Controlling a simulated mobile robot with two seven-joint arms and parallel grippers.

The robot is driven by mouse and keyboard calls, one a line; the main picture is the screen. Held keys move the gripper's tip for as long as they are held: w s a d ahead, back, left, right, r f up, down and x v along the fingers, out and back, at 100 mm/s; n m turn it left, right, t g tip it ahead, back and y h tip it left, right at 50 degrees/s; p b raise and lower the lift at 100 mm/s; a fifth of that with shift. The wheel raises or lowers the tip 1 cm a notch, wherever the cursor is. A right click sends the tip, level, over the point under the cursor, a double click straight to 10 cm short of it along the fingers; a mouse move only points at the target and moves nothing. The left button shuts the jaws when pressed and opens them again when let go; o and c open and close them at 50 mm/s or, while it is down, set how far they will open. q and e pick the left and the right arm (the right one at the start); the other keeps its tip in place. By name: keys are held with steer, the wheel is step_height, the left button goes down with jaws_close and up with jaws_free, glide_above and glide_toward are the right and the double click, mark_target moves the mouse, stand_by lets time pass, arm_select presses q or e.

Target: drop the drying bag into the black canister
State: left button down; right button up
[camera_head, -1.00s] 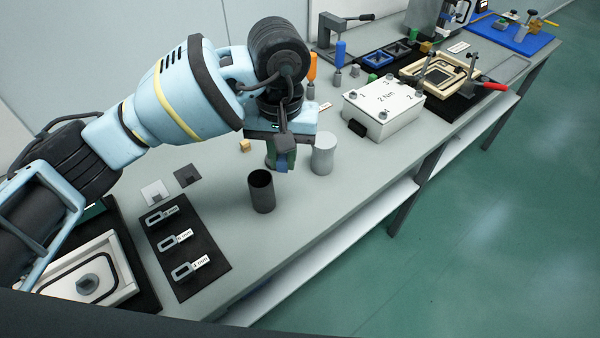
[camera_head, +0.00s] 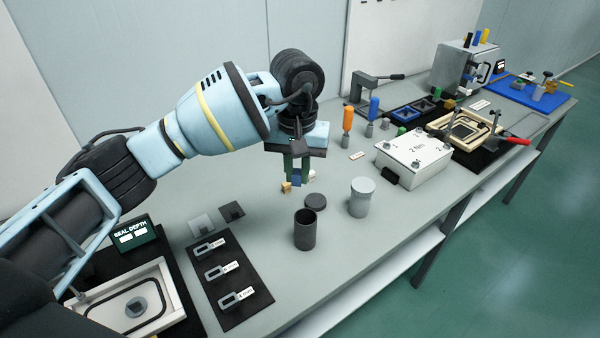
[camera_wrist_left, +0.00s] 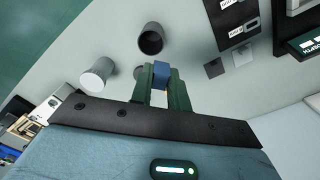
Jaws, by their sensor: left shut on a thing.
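The black canister (camera_head: 305,233) stands upright with its open mouth up; the left wrist view shows into its dark mouth (camera_wrist_left: 151,41). My left gripper (camera_head: 297,172) is shut on a small blue piece, seemingly the drying bag (camera_head: 297,180). It hangs from the green fingers, behind the canister in the head view and apart from it. In the left wrist view the blue bag (camera_wrist_left: 161,71) sits between the fingertips, just below the canister mouth in the picture. The fingers hide part of it. My right gripper is not in view.
A dark round lid (camera_head: 315,202) lies behind the canister, and a grey lidded canister (camera_head: 361,198) stands to its right. A small tan block (camera_head: 286,187) lies near my gripper. A black mat (camera_head: 232,283) with metal pieces is left. A white box (camera_head: 414,158) stands farther right.

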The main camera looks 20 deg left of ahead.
arm_select(q)
steer(key=shift+f, duration=0.1)
step_height(320, 180, down, 6)
steer(key=shift+r+b, duration=0.1)
steer(key=shift+b, duration=0.75)
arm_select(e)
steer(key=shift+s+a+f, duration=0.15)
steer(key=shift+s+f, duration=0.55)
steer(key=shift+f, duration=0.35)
arm_select(q)
steer(key=c, duration=1.3)
jaws_free()
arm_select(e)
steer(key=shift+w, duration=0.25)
arm_select(q)
steer(key=shift+o, duration=0.2)
